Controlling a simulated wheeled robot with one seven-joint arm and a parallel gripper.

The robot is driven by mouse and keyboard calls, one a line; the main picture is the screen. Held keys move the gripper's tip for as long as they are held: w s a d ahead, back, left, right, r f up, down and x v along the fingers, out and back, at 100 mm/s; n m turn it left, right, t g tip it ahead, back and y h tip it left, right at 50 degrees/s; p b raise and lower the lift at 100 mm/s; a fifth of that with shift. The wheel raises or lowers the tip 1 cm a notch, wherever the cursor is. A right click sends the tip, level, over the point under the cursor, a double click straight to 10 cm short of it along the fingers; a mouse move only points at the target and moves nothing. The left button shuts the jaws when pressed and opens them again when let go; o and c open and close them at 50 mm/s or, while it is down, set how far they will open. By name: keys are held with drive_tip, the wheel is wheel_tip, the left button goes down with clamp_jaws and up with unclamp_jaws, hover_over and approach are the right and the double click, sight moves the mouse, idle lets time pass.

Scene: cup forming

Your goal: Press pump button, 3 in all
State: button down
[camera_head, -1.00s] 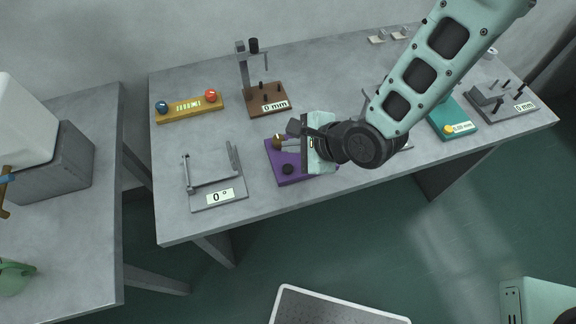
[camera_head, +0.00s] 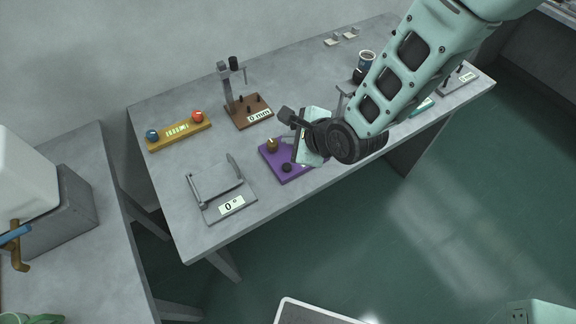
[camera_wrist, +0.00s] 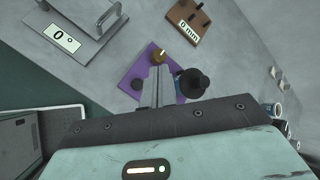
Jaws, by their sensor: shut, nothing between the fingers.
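A purple base (camera_head: 287,170) stands at the table's front edge, with a gold knob (camera_head: 272,145) at its back and a black round button (camera_head: 287,168) at its front. I cannot tell which of them is the pump button. In the wrist view the purple base (camera_wrist: 127,86) and gold knob (camera_wrist: 158,56) lie beyond my fingers. My gripper (camera_wrist: 157,72) is shut and empty, its fingers over the purple base, hiding part of it. I cannot tell whether they touch it. A dark round part (camera_wrist: 190,82) shows beside the fingers.
A grey hinged fixture reading 0° (camera_head: 222,190) stands left of the base. A brown stand (camera_head: 248,111) and a yellow bar with blue and orange knobs (camera_head: 179,132) stand behind.

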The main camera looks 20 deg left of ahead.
sight(290, 169)
drive_tip(key=shift+f, duration=0.1)
wheel_tip(290, 169, down, 9)
drive_tip(key=b, duration=0.6)
idle(2.0)
drive_tip(key=shift+f+b, duration=0.25)
drive_tip(key=shift+b, duration=0.2)
drive_tip(key=shift+f+b, duration=0.45)
drive_tip(key=shift+f, duration=0.05)
idle(0.5)
idle(0.4)
drive_tip(key=shift+r+p, duration=0.6)
drive_tip(key=shift+r, duration=0.35)
